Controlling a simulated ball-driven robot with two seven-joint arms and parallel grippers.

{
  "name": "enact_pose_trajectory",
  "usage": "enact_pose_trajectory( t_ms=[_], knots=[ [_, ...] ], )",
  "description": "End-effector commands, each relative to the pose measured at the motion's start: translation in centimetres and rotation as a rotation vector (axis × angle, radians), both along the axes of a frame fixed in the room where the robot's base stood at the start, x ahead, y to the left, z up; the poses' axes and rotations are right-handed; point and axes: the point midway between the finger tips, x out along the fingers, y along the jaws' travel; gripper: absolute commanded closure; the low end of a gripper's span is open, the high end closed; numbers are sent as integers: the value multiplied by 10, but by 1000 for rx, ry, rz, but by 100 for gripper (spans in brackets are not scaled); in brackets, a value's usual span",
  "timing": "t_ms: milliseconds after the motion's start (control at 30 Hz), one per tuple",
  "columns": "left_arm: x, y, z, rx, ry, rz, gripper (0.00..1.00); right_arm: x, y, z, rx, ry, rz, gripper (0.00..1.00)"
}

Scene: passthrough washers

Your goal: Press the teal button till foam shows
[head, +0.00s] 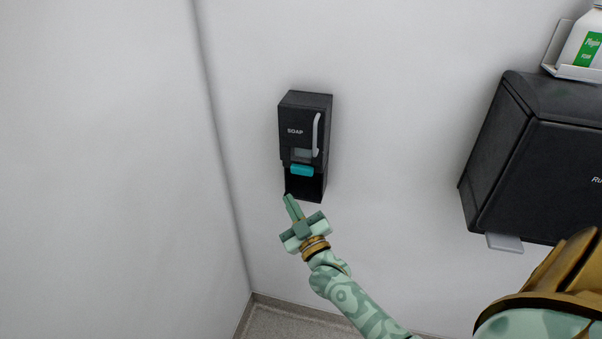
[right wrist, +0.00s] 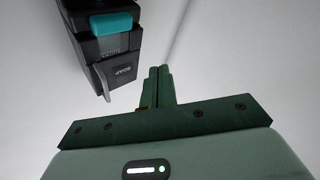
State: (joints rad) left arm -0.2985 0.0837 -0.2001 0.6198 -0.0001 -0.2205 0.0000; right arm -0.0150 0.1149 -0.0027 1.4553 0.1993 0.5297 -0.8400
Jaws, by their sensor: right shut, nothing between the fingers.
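The black soap dispenser (head: 305,135) is fixed to the wall near the middle of the head view, with the label SOAP on its front. The teal button (head: 302,170) sticks out low on its front, above a dark recess. My right gripper (head: 289,199) is shut and empty, just below and slightly left of the button, apart from it in the picture. In the right wrist view the dispenser (right wrist: 100,45) is at upper left with the teal button (right wrist: 111,23), and my shut fingers (right wrist: 159,72) are to its right. No foam shows. My left gripper is not in view.
A large black wall unit (head: 545,160) with a grey tab (head: 505,243) hangs at right. A white bottle with a green label (head: 585,45) stands on a bracket above it. A wall corner runs down left of the dispenser. The wall between the units is clear.

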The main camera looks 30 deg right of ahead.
Motion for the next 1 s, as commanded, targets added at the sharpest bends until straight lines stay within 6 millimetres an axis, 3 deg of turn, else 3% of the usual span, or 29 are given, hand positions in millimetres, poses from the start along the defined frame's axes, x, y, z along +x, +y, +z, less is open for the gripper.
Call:
enact_pose_trajectory(
  t_ms=[500, 1000],
  knots=[
    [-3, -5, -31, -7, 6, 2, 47, 44, -51, -2, -3, -1, 0, 100],
    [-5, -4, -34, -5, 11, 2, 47, 51, -60, 0, -1, -1, 0, 100]
  ],
)
